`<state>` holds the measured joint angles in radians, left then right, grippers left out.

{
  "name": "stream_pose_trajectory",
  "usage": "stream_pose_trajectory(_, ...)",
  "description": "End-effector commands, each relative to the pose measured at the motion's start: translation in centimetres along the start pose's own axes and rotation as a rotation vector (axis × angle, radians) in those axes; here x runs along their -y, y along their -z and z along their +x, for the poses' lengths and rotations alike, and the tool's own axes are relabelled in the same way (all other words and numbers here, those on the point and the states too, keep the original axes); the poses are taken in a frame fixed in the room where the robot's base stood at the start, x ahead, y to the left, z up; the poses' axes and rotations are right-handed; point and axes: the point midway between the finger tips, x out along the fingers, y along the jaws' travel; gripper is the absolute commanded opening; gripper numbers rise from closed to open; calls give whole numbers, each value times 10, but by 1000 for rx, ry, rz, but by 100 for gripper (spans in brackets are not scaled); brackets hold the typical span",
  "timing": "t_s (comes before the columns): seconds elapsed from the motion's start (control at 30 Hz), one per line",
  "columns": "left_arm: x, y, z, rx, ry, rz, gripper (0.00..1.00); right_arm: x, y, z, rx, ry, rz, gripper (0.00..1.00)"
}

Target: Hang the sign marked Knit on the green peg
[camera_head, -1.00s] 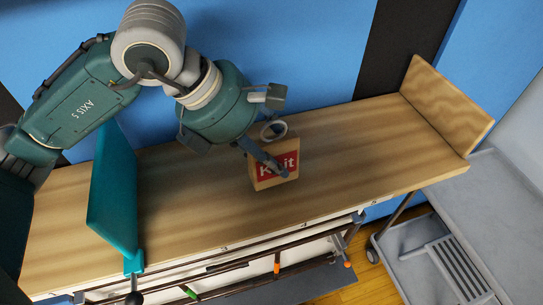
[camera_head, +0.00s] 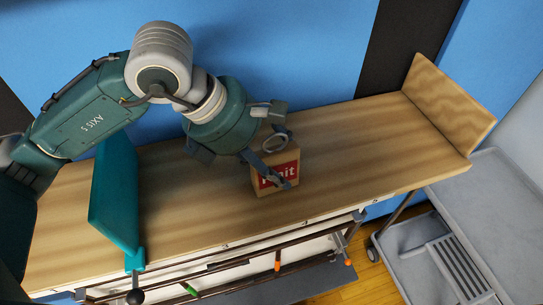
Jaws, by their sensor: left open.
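The sign marked Knit (camera_head: 262,184) is a small wooden block with a red label and a pale ring on top. It stands upright on the wooden table. My left gripper (camera_head: 283,158) is open, with its fingers around the sign's ring and one finger crossing in front of the label, hiding its first letters. I cannot tell whether it touches the sign. The green peg (camera_head: 191,290) sticks out from the dark rail along the table's front, at the lower left. My right gripper is not in view.
Orange pegs (camera_head: 277,262) sit farther right on the rails. A teal upright panel (camera_head: 115,205) stands at the table's left, and a wooden end board (camera_head: 448,103) at its right. A grey cart (camera_head: 455,215) stands at the right. The wooden table (camera_head: 350,150) is otherwise clear.

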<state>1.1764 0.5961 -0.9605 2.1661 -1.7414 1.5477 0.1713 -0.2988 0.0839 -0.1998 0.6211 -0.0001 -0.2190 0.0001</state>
Motion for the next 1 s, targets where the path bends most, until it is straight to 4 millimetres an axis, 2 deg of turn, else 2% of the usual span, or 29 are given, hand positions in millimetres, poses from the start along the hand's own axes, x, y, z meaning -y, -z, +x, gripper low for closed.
stream_pose_trajectory(0.2,0,0,-3,0,0,-1,62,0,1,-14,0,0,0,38)
stream_pose_trajectory(0.27,-2,2,-11,4,-7,1,62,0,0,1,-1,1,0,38)
stream_pose_trajectory(0.43,2,2,-45,5,-8,3,62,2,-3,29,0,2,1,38)
stream_pose_trajectory(0.5,2,0,-64,3,-7,1,62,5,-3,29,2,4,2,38)
stream_pose_trajectory(0.7,3,0,-96,1,-3,0,62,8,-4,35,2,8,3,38)
stream_pose_trajectory(0.83,4,0,-105,1,-1,0,62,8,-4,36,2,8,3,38)
stream_pose_trajectory(1.0,4,0,-107,0,0,0,62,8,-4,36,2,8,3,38)
